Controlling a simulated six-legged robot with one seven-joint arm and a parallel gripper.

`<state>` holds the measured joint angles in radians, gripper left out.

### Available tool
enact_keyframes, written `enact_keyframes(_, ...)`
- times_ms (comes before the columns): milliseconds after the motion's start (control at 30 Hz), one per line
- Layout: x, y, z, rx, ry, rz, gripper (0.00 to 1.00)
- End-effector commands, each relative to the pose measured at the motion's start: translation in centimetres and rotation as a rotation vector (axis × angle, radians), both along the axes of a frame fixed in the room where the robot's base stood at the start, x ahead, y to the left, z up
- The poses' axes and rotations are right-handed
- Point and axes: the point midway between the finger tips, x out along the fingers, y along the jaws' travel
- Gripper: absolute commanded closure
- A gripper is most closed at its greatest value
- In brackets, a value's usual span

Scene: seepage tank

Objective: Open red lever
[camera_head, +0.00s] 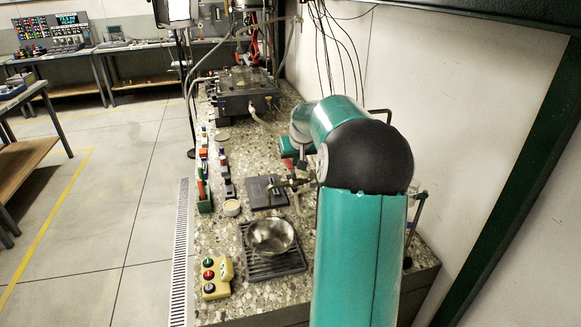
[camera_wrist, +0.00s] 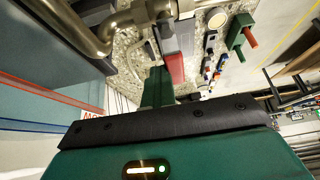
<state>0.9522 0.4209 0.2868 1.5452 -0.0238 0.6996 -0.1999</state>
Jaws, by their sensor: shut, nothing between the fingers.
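A red piece that looks like the lever's handle (camera_wrist: 175,68) shows in the wrist view, in line with a grey part above it. A small bit of red (camera_head: 288,163) also shows in the head view beside the end of my arm. My gripper (camera_wrist: 157,76) is shut and empty, with its green fingers just left of the red piece. I cannot tell whether they touch it. Metal pipework (camera_wrist: 92,32) runs across the top left of the wrist view. In the head view my arm hides most of the gripper and the lever's mounting.
A metal bowl (camera_head: 270,236) stands on a dark ribbed grate (camera_head: 262,264). A yellow button box (camera_head: 216,279) and a green holder (camera_head: 205,206) stand along the counter's left side. Machinery (camera_head: 245,91) stands at the back. A white wall (camera_head: 450,70) is close on the right.

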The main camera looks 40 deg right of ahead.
Motion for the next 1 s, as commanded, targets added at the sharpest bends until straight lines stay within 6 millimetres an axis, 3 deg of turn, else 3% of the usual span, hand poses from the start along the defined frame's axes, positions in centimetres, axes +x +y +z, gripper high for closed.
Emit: enact_keyframes(1000, 1.5, 2.9, 0.0, 0.002, -0.001, 0.002, 1.0)
